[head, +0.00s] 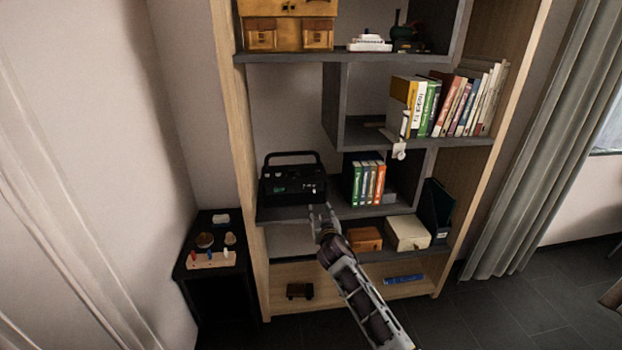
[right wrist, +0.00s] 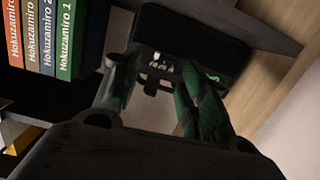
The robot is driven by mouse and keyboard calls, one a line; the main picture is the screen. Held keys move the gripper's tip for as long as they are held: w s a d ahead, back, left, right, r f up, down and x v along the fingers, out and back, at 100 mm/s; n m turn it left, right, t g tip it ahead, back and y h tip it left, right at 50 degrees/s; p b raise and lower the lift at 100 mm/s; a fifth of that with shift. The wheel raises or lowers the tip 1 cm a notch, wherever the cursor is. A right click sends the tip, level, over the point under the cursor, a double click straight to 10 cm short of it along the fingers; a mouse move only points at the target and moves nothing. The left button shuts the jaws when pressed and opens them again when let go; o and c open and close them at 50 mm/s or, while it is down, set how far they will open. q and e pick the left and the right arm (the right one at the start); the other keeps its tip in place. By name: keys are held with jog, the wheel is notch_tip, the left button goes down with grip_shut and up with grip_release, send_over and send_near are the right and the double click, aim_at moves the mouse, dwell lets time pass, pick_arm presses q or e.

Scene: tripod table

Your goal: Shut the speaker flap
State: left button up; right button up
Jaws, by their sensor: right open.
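The speaker (head: 292,182) is a black box with a carry handle. It stands at the left end of a dark shelf, and it also shows in the right wrist view (right wrist: 195,45), where it appears upside down. A small dark piece (right wrist: 151,88) juts from its front between my fingers; I cannot tell for certain whether this is the flap. The flap cannot be made out in the head view. My right gripper (head: 321,208) is open and empty, just in front of the speaker's lower right side. Its fingers show in the wrist view (right wrist: 162,68). My left gripper is out of view.
Several upright books (head: 368,184) stand right of the speaker, close to my right gripper. A brown box (head: 364,239) and a cream box (head: 407,232) sit on the shelf below. A small black table (head: 212,262) with small items stands left of the bookcase.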

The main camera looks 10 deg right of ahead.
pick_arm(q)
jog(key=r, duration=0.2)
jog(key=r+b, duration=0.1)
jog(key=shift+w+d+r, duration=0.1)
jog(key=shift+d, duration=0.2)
pick_arm(e)
notch_tip(320, 180, up, 9)
jog(key=a+t, duration=0.1)
jog(key=shift+w+a+f+m+t, duration=0.2)
jog(key=shift+w+m+t, duration=0.1)
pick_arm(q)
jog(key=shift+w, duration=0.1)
